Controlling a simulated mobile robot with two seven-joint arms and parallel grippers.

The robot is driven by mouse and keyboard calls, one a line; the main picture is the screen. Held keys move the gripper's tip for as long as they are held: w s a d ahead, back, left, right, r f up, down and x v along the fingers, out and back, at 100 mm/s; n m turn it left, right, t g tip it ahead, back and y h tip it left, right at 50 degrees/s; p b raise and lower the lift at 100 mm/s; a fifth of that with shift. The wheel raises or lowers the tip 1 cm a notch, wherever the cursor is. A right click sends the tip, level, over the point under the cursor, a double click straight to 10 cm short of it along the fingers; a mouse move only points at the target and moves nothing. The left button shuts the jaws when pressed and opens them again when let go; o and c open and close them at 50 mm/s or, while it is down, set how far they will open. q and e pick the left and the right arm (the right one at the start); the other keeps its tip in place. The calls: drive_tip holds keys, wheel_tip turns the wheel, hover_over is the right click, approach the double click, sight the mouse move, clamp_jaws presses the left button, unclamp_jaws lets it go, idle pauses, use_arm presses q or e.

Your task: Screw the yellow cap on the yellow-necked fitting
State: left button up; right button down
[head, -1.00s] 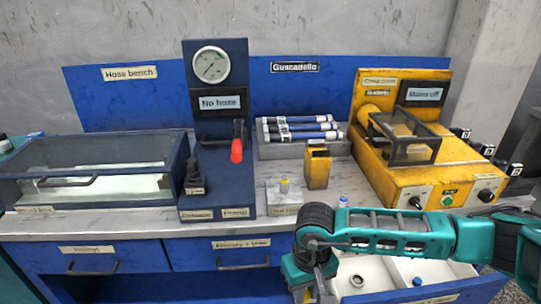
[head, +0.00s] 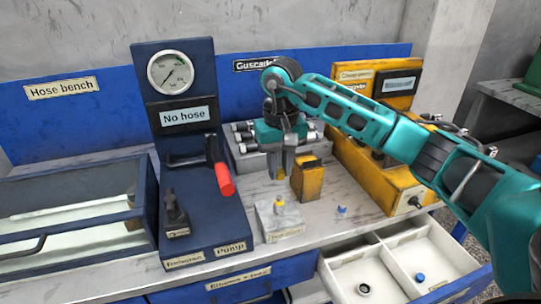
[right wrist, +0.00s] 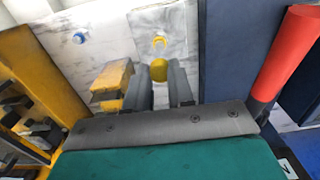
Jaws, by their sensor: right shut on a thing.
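My right gripper (head: 282,172) is shut on the small round yellow cap (right wrist: 159,70), which shows between its fingers in the right wrist view. In the head view the fingers point down above the bench, left of the yellow block and behind the fitting. The yellow-necked fitting (head: 280,205) stands upright on a small pale labelled block (head: 285,224). In the right wrist view the yellow neck (right wrist: 160,41) shows beyond the cap, apart from it. My left gripper is not in view.
A yellow block (head: 307,182) stands close right of the gripper. A small blue-topped fitting (head: 342,211) is on the bench. The open drawer (head: 385,240) holds a blue cap (head: 420,278) and a dark ring (head: 364,289). A red-handled pump (head: 222,180) stands left.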

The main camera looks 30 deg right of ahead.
sight(280, 178)
drive_tip(key=shift+f, duration=0.25)
drive_tip(key=shift+s+f+b, duration=0.15)
drive_tip(key=shift+f+b, duration=0.6)
drive_tip(key=shift+b, duration=0.05)
drive_tip(key=shift+f+b, duration=0.95)
drive_tip(key=shift+f, duration=0.65)
use_arm(q)
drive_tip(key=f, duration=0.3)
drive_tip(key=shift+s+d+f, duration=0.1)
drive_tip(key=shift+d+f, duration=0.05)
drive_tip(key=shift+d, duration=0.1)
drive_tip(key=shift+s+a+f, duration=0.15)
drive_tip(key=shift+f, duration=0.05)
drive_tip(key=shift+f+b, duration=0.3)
drive_tip(key=shift+b, duration=0.2)
use_arm(e)
drive_tip(key=shift+f, duration=0.4)
